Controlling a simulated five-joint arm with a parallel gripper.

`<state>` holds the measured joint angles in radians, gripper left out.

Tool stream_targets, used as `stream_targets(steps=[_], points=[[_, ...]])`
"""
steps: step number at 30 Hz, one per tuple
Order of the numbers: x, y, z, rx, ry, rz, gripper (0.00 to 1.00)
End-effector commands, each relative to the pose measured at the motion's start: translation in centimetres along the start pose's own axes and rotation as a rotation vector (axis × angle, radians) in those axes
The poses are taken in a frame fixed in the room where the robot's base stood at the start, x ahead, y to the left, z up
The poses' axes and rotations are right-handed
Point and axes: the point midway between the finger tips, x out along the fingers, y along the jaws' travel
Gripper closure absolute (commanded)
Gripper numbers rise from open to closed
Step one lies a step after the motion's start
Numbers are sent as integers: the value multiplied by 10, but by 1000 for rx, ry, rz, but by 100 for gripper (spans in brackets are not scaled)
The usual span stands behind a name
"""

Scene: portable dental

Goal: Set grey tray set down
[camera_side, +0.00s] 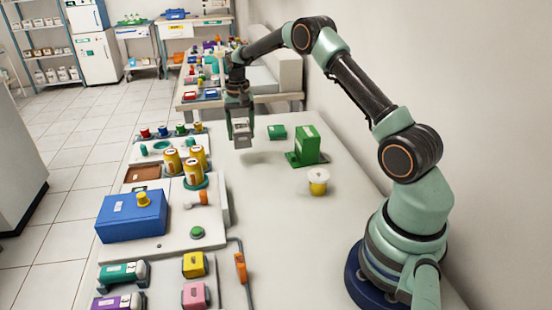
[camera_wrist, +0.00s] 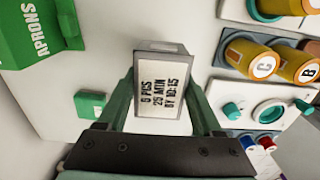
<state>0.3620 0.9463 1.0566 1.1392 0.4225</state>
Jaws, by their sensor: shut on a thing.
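The grey tray (camera_wrist: 161,90) is held between the two green fingers of my gripper (camera_wrist: 163,105) in the wrist view. Its white label faces the camera with black text reading about "6 PCS 25 MIN BY 10:15". In the side view the grey tray (camera_side: 241,129) hangs below my gripper (camera_side: 240,115), over the white table top (camera_side: 265,195). A faint shadow shows on the table under it, so it appears to be held above the surface. The tray's underside is hidden.
A green aprons box (camera_side: 307,144) stands right of the tray, with a small green block (camera_side: 277,132) behind. A yellow pot with a white lid (camera_side: 318,182) is nearer. Left are yellow canisters (camera_side: 194,168) and a blue box (camera_side: 131,215). The table's middle is clear.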

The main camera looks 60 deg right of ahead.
Motion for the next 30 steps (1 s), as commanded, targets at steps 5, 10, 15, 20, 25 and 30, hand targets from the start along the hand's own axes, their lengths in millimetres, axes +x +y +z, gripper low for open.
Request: stream_targets(steps=[5, 10, 15, 20, 25, 30], points=[[17, 0, 0, 0, 1, 0, 100], [29, 0, 0, 0, 0, 0, 100], [54, 0, 0, 0, -1, 1, 100], [61, 0, 0, 0, 2, -1, 100], [61, 0, 0, 0, 2, -1, 100], [64, 0, 0, 0, 1, -1, 21]])
